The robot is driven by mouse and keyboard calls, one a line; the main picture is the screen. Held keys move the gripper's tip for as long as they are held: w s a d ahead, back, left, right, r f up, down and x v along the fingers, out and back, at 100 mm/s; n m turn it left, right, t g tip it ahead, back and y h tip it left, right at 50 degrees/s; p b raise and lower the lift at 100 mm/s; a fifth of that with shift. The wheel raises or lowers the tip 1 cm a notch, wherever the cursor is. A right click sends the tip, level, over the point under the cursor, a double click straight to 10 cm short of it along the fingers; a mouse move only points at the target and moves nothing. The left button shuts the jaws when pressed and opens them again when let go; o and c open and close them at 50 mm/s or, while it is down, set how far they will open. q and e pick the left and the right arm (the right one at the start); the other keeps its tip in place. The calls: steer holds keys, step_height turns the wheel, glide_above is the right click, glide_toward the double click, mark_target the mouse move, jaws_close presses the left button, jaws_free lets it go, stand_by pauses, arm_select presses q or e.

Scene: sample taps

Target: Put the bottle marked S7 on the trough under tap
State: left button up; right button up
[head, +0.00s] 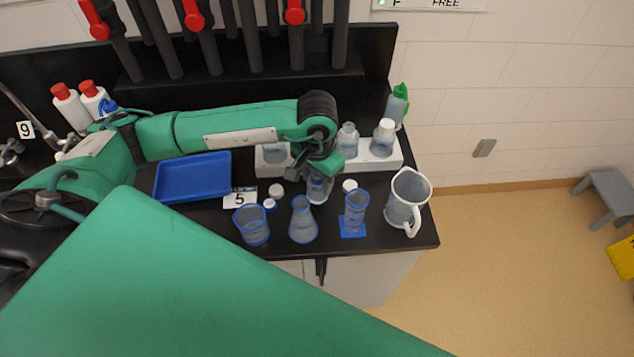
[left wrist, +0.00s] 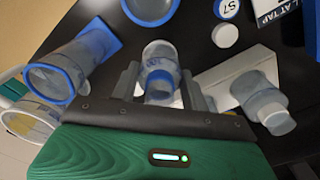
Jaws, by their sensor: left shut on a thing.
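My left gripper (head: 318,168) is shut on a clear bottle (head: 319,190) at the front of the white rack. In the left wrist view the bottle (left wrist: 160,72) sits between the fingers, with blue print on its side; I cannot read an S7 on it. A round white piece marked S7 (left wrist: 226,8) lies on the bench beside a plain white cap (left wrist: 225,35). Red-handled taps (head: 194,18) hang over a black trough-like ledge (head: 270,87) at the back. My right gripper is not in view.
The white rack (head: 395,157) holds more bottles. A blue tray (head: 193,177) and a sign with 5 (head: 240,198) lie left. A beaker (head: 252,226), flask (head: 303,222), cylinder (head: 355,212) and jug (head: 407,200) line the front edge. My green arm link covers the foreground.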

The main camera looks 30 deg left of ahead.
mark_target(317, 188)
arm_select(q)
step_height(317, 188, down, 4)
steer(key=shift+r+p, duration=0.15)
steer(key=shift+p, duration=0.5)
steer(key=shift+f, duration=0.25)
steer(key=o, duration=1)
steer(key=shift+c, duration=0.2)
steer(key=shift+r, duration=0.1)
